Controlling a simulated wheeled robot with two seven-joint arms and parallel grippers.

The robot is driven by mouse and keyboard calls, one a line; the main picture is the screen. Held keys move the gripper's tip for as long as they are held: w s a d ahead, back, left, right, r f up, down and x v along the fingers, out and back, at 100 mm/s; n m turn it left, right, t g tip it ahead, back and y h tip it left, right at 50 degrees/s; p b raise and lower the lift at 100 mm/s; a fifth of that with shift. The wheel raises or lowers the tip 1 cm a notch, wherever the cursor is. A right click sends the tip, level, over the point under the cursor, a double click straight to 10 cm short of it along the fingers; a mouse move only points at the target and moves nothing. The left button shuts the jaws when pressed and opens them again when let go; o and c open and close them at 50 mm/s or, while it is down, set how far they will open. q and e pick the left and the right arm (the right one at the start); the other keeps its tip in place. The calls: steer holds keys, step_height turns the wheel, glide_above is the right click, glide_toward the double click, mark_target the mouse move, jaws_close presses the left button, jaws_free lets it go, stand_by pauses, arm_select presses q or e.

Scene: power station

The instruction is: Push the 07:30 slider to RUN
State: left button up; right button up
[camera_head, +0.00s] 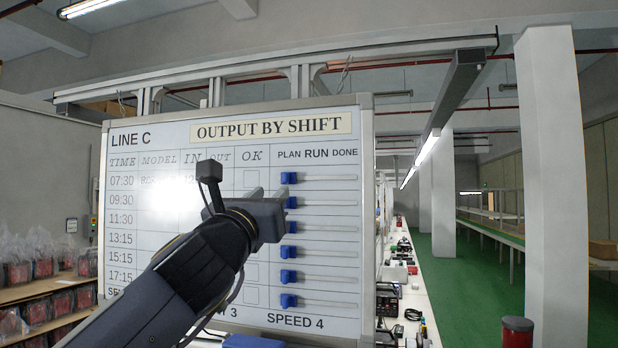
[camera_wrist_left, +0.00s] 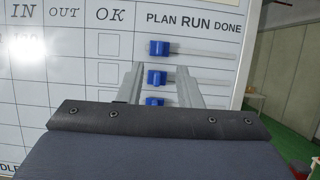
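The whiteboard (camera_head: 160,262) headed OUTPUT BY SHIFT has a column of blue sliders on pale horizontal tracks under PLAN, RUN and DONE. The top one, in the 07:30 row, is the 07:30 slider (camera_head: 289,178); it sits at the left end of its track, under PLAN. It also shows in the left wrist view (camera_wrist_left: 158,48), above my fingertips. My left gripper (camera_head: 271,190) is open and empty, its fingers pointing at the board just below and left of that slider. In the wrist view the second slider (camera_wrist_left: 156,78) appears between the fingers. My right gripper is out of view.
Several other blue sliders lie below, all at the left of their tracks. A long bench (camera_head: 412,300) with equipment runs back on the right, beside a white pillar (camera_head: 553,190). Shelves (camera_head: 45,288) with bagged goods stand at left.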

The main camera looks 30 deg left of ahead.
mark_target(284, 180)
arm_select(q)
steer(key=p+x, duration=0.1)
steer(key=x, duration=0.6)
steer(key=shift+p, duration=0.35)
jaws_close()
steer(key=shift+f, duration=0.1)
